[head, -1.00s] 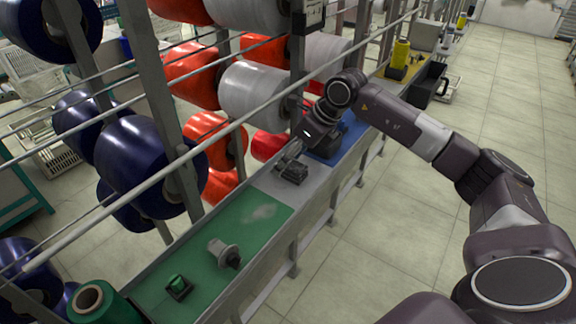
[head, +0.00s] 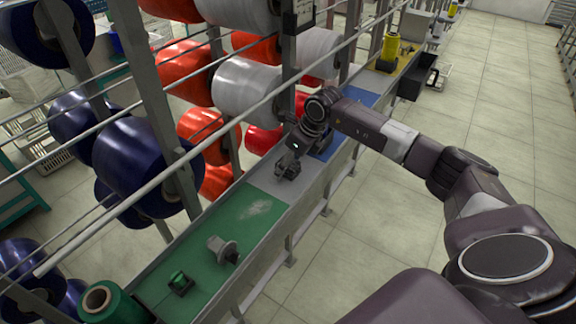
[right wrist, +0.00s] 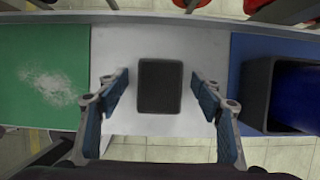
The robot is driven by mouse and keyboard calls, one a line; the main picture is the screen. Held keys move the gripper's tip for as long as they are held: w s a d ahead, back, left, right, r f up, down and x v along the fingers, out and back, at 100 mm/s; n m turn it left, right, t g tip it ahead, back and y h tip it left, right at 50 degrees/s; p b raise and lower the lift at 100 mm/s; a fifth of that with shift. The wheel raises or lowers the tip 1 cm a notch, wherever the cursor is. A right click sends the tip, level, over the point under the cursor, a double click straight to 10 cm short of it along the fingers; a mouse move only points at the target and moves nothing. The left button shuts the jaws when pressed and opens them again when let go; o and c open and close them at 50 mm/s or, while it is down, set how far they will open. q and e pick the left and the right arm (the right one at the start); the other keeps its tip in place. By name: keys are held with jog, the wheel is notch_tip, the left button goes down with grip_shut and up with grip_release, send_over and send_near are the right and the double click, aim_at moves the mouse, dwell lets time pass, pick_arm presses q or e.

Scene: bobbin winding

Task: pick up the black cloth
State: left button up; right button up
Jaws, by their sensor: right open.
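The black cloth (right wrist: 160,86) shows in the right wrist view as a dark, neat rectangle on the pale grey section of the bench. In the head view a small dark shape on that section (head: 288,166) is partly covered by my right gripper. My right gripper (right wrist: 162,97) is open, with one blue-padded finger on each side of the cloth. Gaps show between the cloth and both fingers. The exact height of the fingers above the bench is hard to tell. My left gripper is not in view.
A black bin (right wrist: 259,92) with blue inside stands on the blue section, right of the cloth. Metal rods and large bobbins line the bench's left side.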

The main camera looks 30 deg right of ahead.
jog(key=shift+c, duration=0.3)
jog(key=c, duration=1.2)
jog(key=shift+r, duration=0.1)
jog(key=shift+w+r, duration=0.1)
jog(key=shift+r, duration=0.45)
notch_tip(320, 180, up, 19)
jog(key=b, duration=0.4)
jog(key=shift+f+b, duration=0.1)
jog(key=shift+b, duration=0.3)
